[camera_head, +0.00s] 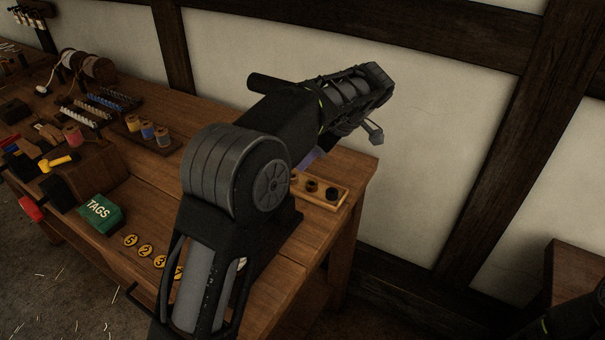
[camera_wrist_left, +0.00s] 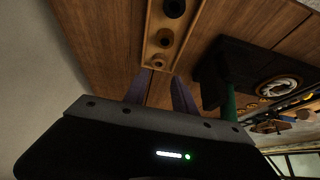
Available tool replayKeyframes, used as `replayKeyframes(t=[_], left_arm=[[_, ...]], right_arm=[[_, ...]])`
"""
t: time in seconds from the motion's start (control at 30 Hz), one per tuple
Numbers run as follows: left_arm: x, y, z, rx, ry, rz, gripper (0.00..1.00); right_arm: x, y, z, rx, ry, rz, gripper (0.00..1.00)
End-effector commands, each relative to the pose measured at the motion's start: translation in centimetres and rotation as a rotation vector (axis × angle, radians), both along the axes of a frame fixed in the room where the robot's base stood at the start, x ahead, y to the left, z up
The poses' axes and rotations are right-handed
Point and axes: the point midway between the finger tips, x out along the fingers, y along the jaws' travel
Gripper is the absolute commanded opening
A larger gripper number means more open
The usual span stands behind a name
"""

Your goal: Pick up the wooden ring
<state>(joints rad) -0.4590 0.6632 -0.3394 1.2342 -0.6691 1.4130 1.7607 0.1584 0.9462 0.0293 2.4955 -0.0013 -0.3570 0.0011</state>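In the left wrist view a wooden strip (camera_wrist_left: 152,45) holds a row of small rings. The end one, a light wood-coloured ring (camera_wrist_left: 157,62), lies just past my fingertips; a darker brown ring (camera_wrist_left: 166,37) and a black one (camera_wrist_left: 174,8) follow. My left gripper (camera_wrist_left: 161,76) is open, its two purple fingers apart with nothing between them. In the head view the strip (camera_head: 336,202) shows its dark rings near the bench's right end; my left arm hides the rest. One purple finger (camera_head: 309,158) shows behind my arm. My right gripper is out of view.
The wooden bench (camera_head: 165,185) carries a green TAGS block (camera_head: 100,212), yellow numbered discs (camera_head: 145,251) and thread spools (camera_head: 147,130) left of my arm. A timber-framed wall (camera_head: 430,130) stands close behind. In the wrist view a black block (camera_wrist_left: 255,70) sits right of the fingers.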

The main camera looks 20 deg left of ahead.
Motion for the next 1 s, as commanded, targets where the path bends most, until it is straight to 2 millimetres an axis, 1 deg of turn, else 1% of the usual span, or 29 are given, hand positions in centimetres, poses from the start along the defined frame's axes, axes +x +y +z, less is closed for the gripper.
replayKeyframes(t=[0.17,0.43,0.77,0.87,1.0], left_arm=[[0.0,0.0,-0.2,-0.001,0.001,-0.003,0.32],[0.2,1.1,-2.2,-0.001,0.002,-0.005,0.32],[0.3,1.2,-2.5,-0.001,0.001,-0.007,0.32],[0.3,1.5,-3.1,-0.001,0.002,-0.006,0.32],[0.5,2.4,-4.8,-0.001,0.004,-0.005,0.32]], right_arm=[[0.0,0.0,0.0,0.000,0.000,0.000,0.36],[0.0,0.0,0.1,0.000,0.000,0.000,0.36],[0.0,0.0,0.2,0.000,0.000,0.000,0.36],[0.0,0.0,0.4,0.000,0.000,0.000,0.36],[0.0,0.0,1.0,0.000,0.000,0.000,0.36]])
